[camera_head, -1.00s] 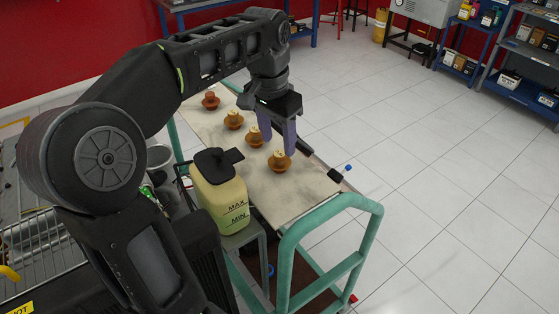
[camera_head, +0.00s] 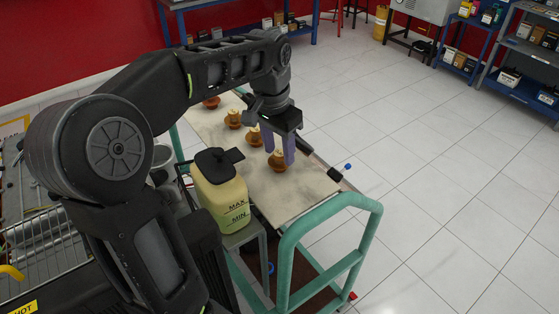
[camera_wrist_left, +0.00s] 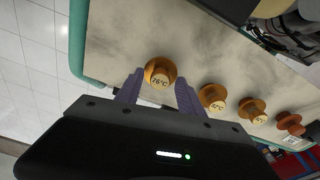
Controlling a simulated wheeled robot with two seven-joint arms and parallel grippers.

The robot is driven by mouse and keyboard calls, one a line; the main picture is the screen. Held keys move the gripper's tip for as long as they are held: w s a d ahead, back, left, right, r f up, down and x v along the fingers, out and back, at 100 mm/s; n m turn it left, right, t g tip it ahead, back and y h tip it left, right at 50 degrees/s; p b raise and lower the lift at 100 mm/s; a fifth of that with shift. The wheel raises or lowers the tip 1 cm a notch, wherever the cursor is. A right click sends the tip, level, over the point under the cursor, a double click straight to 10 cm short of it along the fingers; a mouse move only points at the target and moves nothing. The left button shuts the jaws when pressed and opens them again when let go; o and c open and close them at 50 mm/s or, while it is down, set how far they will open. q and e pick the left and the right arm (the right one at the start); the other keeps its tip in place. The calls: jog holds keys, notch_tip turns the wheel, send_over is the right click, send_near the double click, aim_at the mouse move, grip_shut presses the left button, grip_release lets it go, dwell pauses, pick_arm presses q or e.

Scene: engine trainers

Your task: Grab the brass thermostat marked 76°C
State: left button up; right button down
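My right gripper is not in view.
Other thermostats (camera_head: 254,137) stand in a row behind on the trolley top (camera_head: 300,192). A yellowish tank (camera_head: 222,192) with MAX and MIN marks stands left of the trolley. A teal rail (camera_head: 330,208) bounds its near end.

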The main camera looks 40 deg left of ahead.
aim_at(279, 153)
pick_arm(q)
grip_shut()
jog(key=shift+r, duration=0.1)
dwell(0.5)
notch_tip(279, 153, up, 5)
jog(key=shift+f+b, duration=0.1)
jog(key=shift+b, duration=0.2)
notch_tip(279, 153, up, 5)
jog(key=p, duration=0.4)
